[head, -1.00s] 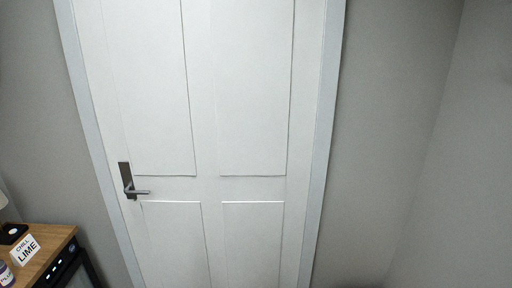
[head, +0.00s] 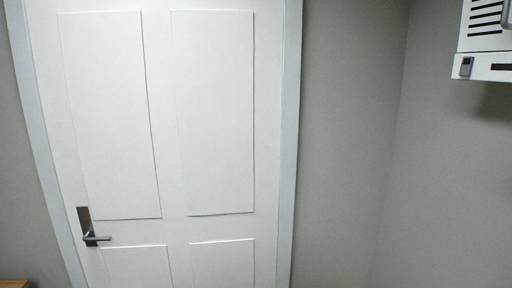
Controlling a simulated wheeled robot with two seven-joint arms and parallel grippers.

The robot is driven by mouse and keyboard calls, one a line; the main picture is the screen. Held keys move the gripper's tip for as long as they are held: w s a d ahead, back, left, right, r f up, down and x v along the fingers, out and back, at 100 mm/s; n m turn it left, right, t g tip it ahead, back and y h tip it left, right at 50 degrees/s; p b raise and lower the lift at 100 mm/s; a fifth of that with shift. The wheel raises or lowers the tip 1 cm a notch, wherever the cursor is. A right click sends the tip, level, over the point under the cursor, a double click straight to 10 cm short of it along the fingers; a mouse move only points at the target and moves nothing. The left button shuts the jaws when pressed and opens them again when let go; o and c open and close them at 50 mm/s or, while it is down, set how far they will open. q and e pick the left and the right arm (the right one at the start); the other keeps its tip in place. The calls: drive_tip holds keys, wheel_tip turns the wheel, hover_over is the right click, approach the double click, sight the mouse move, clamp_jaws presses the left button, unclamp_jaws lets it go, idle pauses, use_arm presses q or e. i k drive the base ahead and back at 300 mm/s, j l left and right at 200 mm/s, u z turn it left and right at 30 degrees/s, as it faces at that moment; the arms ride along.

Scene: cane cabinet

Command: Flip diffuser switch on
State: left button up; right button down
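No diffuser that I can make out shows in the head view. A white wall-mounted unit (head: 486,40) with dark slots is cut off by the upper right edge. A small grey switch-like part (head: 466,67) sits at its lower left corner; I cannot tell what it belongs to or which way it is set. Neither of my grippers is in view.
A closed white panelled door (head: 165,120) with a dark lever handle (head: 92,236) fills the left and middle. A corner of a wooden top (head: 14,284) shows at the bottom left. Bare grey wall (head: 345,140) lies right of the door.

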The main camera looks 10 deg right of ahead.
sight(467, 63)
drive_tip(key=k+z, duration=0.1)
drive_tip(key=z, duration=0.4)
drive_tip(key=l+z, duration=0.15)
drive_tip(key=z, duration=0.35)
drive_tip(key=l+z, duration=0.15)
drive_tip(key=z, duration=0.3)
drive_tip(key=k, duration=0.05)
